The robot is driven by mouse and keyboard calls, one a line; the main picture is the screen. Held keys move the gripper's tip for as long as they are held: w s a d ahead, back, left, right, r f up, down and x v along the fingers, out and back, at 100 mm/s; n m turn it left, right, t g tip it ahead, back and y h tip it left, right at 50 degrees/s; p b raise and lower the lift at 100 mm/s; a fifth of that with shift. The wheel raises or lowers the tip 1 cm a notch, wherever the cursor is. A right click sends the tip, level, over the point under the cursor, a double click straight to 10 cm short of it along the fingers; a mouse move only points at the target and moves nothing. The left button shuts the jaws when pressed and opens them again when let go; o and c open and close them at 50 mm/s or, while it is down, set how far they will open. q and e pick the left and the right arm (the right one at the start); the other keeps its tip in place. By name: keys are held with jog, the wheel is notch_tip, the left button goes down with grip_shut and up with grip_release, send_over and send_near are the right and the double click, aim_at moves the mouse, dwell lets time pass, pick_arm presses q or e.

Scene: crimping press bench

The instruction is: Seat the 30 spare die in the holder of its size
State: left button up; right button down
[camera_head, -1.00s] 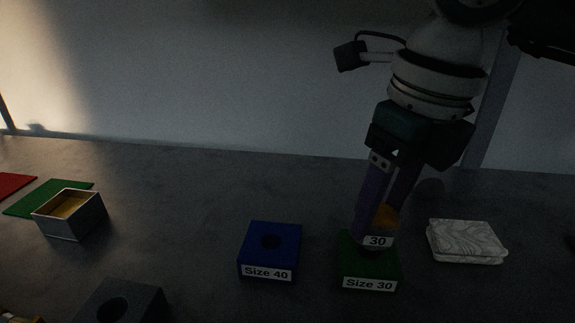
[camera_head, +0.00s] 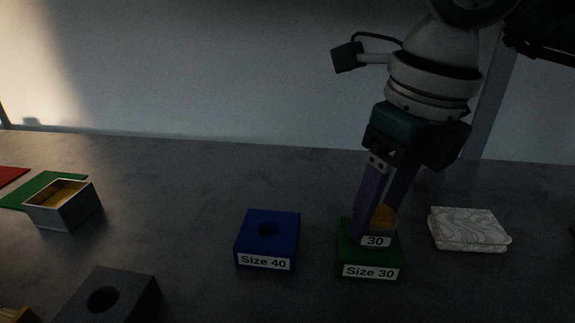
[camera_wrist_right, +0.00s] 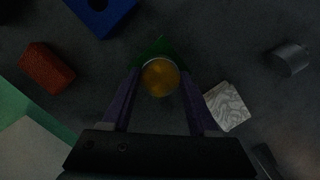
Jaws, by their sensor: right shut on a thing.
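The 30 spare die (camera_head: 384,216) is an orange-yellow piece with a white "30" label. My right gripper (camera_head: 378,226) is shut on it, with a purple finger on each side. The die is upright, over the green Size 30 holder (camera_head: 370,262), its label low against the holder's top. How deep it sits in the hole is hidden. In the right wrist view the die's round top (camera_wrist_right: 160,77) is between the fingers, with a green corner of the holder (camera_wrist_right: 161,46) behind it. The blue Size 40 holder (camera_head: 268,238) stands to the left with its hole empty. My left gripper is not in view.
A patterned pale block (camera_head: 469,229) lies right of the green holder. A dark block with a hole (camera_head: 128,293) is at front left, and an open box (camera_head: 64,207) behind it. The right wrist view shows a red block (camera_wrist_right: 47,67) and a grey cylinder (camera_wrist_right: 291,57).

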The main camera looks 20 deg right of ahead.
aim_at(389, 224)
jog(key=shift+f, duration=0.25)
jog(key=shift+c, duration=0.4)
grip_release()
notch_tip(389, 224, up, 10)
jog(key=s, duration=0.1)
jog(key=shift+s+d, duration=0.2)
jog(key=shift+s, duration=0.05)
jog(key=shift+f, duration=0.1)
